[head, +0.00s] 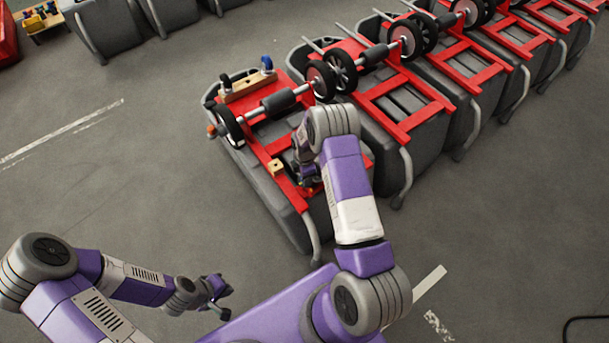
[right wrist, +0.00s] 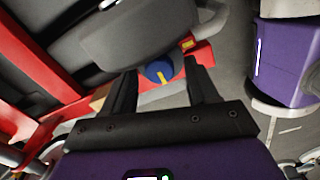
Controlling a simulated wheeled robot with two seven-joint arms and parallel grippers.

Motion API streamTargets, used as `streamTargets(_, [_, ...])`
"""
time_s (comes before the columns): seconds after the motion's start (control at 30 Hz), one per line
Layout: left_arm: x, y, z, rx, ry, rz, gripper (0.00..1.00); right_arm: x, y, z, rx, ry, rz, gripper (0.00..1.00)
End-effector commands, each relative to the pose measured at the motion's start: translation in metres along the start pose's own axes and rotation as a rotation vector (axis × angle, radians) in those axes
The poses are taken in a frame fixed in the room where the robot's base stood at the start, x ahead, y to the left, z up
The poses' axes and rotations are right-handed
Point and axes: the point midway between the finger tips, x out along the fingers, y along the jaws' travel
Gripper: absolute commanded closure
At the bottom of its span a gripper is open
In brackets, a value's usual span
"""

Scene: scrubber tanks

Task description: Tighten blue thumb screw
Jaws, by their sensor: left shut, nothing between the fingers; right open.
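The blue thumb screw (right wrist: 160,71), a round blue knob with a yellow mark, shows in the right wrist view beside a red frame part. My right gripper (right wrist: 163,73) is open, with one finger to each side of the knob in the picture. I cannot tell whether the fingers touch it. In the head view, my right gripper (head: 308,178) is down at the near end of the closest scrubber tank (head: 262,196), partly hidden by my arm, and the knob cannot be made out there. My left gripper (head: 221,300) is shut and empty, low over the floor.
The tank carries a red frame (head: 262,150), black wheels (head: 228,125) and a wooden block (head: 240,88) with blue parts (head: 267,64). More tanks (head: 425,120) stand close in a row to the right. The floor (head: 120,180) at left is clear.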

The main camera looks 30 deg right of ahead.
Motion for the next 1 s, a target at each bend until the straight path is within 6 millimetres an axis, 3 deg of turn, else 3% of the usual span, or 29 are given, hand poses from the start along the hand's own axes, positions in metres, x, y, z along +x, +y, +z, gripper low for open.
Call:
streamTargets(0.07, [-0.0001,0.0001,0.0000,0.000,0.000,0.000,1.00,-0.0003,0.0000,0.0000,0.000,0.000,0.000,0.43])
streamTargets(0.43, [-0.0001,0.0000,0.0000,0.000,0.000,0.000,1.00,-0.0004,-0.0001,-0.0001,0.000,0.000,0.000,0.98])
streamTargets(0.73, [0.0015,-0.0005,-0.0001,0.000,0.000,0.000,1.00,-0.0001,0.0001,-0.0002,0.042,0.000,0.000,0.98])
streamTargets(1.0, [0.0063,-0.0024,-0.0003,0.000,0.000,0.000,1.00,0.0001,0.0009,-0.0002,0.209,0.000,0.001,0.98])
